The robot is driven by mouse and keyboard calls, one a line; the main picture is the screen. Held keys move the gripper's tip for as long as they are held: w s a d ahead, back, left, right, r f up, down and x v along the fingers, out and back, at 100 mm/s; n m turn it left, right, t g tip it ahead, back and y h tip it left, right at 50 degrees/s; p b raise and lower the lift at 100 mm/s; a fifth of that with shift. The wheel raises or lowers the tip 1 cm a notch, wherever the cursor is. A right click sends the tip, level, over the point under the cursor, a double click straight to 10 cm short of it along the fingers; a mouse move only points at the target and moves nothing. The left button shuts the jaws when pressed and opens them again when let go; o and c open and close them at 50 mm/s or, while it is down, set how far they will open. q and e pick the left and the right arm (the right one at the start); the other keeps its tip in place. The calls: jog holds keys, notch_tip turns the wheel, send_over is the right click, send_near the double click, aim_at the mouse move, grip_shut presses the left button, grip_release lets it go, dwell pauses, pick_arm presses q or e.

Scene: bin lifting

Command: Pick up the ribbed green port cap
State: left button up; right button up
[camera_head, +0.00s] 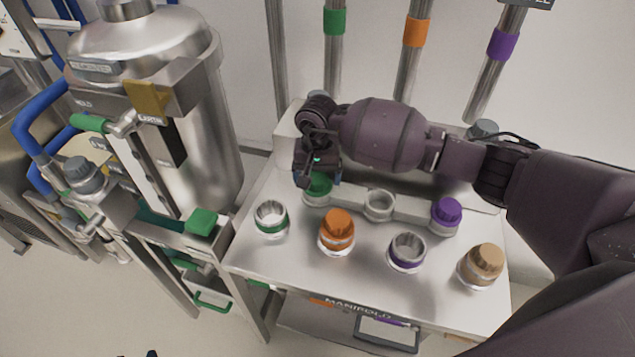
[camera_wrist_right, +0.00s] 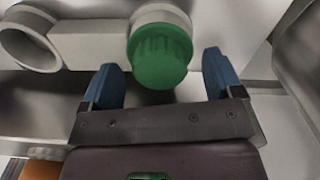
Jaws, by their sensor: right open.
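The ribbed green port cap (camera_head: 318,186) sits on the left port of the manifold bar. It also shows in the right wrist view (camera_wrist_right: 160,57), seated in its pale ring. My right gripper (camera_head: 318,180) is over the left end of the bar, at the cap. In the wrist view my right gripper (camera_wrist_right: 163,80) is open, with one blue finger on each side of the cap's near edge and gaps to both. It holds nothing. In the head view the gripper hides part of the cap. My left gripper is not in view.
The bar's middle port (camera_head: 380,204) is open, and a purple cap (camera_head: 446,210) sits on its right port. In front stand a green-banded cup (camera_head: 271,217), an orange-capped jar (camera_head: 337,228), a purple-banded cup (camera_head: 407,250) and a tan-capped jar (camera_head: 483,262). A steel tank (camera_head: 175,110) stands left.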

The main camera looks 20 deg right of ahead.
aim_at(317, 178)
jog(key=shift+f, duration=0.65)
jog(key=shift+c, duration=0.5)
jog(key=c, duration=0.7)
jog(key=shift+c, duration=0.2)
notch_tip(317, 178, up, 20)
jog(key=b, duration=0.1)
